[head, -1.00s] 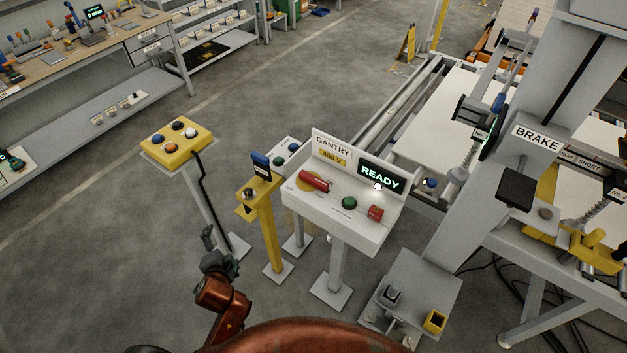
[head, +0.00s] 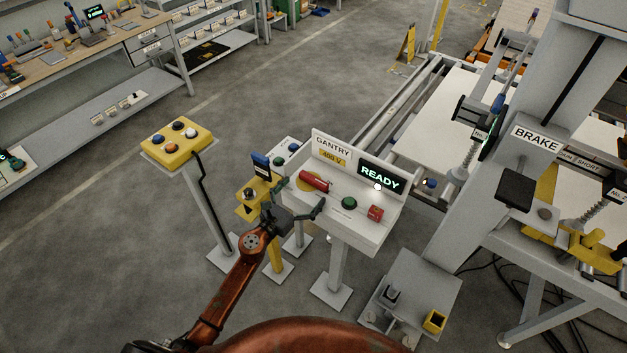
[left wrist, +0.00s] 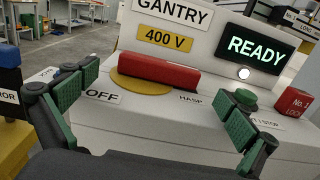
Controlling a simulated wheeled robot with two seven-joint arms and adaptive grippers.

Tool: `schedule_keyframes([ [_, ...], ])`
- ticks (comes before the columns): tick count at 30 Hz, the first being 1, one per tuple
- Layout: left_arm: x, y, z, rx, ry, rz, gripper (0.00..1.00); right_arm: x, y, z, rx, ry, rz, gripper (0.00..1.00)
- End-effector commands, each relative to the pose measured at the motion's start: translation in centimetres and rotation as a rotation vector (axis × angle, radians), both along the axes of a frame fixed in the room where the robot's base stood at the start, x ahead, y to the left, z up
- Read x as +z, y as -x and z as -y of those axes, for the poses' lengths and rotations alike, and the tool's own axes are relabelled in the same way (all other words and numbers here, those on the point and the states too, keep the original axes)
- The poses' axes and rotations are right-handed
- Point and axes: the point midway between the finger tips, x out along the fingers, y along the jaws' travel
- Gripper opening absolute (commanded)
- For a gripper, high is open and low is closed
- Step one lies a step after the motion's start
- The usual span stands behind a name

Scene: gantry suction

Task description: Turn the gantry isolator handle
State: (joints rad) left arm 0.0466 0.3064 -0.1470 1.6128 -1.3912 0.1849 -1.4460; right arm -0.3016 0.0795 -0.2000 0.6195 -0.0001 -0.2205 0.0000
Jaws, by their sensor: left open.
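The isolator handle is a red bar (head: 314,181) on a yellow round plate (head: 306,184) on the sloped face of the white gantry console (head: 345,228). In the left wrist view the red handle (left wrist: 158,70) lies nearly level, with an OFF label (left wrist: 103,96) below its left end. The console display (head: 380,177) reads READY. My left gripper (head: 300,200) is open and empty in front of the console; its fingers (left wrist: 155,110) stand wide apart to either side of the handle in the picture, short of it. My right gripper is not in view.
A green button (head: 349,203) and a red lock block (head: 375,212) sit right of the handle. A yellow post (head: 267,225) with a blue-topped device stands close left. A yellow button box (head: 176,138) is further left. The BRAKE column (head: 520,150) stands right.

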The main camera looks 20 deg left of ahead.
Motion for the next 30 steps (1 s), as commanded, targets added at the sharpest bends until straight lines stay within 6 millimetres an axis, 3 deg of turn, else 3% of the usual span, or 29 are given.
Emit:
schedule_keyframes([
  [9,0.1,-4.2,1.5,0.001,0.004,0.001,1.00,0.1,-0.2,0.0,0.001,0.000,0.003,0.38],
  [21,0.1,-4.9,1.8,0.001,0.005,-0.001,0.99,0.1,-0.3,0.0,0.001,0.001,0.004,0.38],
  [30,0.1,-4.9,1.7,0.002,0.005,-0.001,0.79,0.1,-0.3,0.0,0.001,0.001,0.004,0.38],
])
